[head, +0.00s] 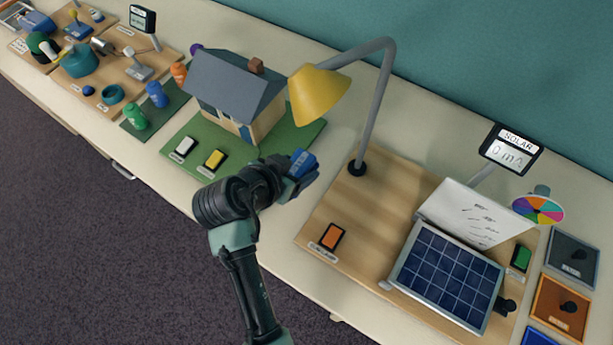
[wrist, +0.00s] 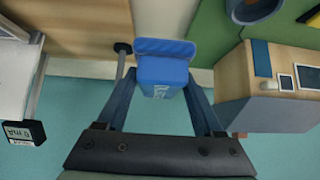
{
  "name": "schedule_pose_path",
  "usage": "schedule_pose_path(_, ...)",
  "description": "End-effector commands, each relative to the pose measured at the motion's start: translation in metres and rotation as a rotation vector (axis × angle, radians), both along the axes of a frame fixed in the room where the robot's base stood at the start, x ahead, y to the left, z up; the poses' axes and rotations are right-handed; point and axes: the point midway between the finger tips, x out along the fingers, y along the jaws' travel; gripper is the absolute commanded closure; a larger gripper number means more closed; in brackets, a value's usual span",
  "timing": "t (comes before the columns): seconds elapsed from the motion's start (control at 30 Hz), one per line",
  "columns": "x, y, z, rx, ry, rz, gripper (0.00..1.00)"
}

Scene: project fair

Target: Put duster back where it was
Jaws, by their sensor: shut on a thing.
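In the wrist view the block (wrist: 163,72) sits between the fingers of my gripper (wrist: 160,92), with a wider blue end away from the palm. In the head view my gripper holds it over the table, between the model house and the wooden solar board. Height above the table is hard to tell. Nothing else in view is clearly a duster.
The model house (head: 232,95) stands on a green mat (head: 178,155) to the left. Small coloured containers (head: 156,95) stand further left. Bare tabletop (head: 290,222) lies between mat and board.

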Motion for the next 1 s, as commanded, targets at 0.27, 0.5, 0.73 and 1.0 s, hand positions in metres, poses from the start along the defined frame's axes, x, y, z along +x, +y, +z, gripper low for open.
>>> schedule_pose_path(0.27, -0.001, 0.000, -0.046, -0.002, 0.006, -0.008, 0.95)
schedule_pose_path(0.5, -0.001, 0.000, -0.073, -0.001, 0.008, -0.006, 0.95)
schedule_pose_path(0.73, 0.000, 0.000, -0.096, 0.001, 0.002, -0.006, 0.95)
schedule_pose_path(1.0, 0.000, 0.000, -0.097, 0.001, 0.002, -0.006, 0.95)
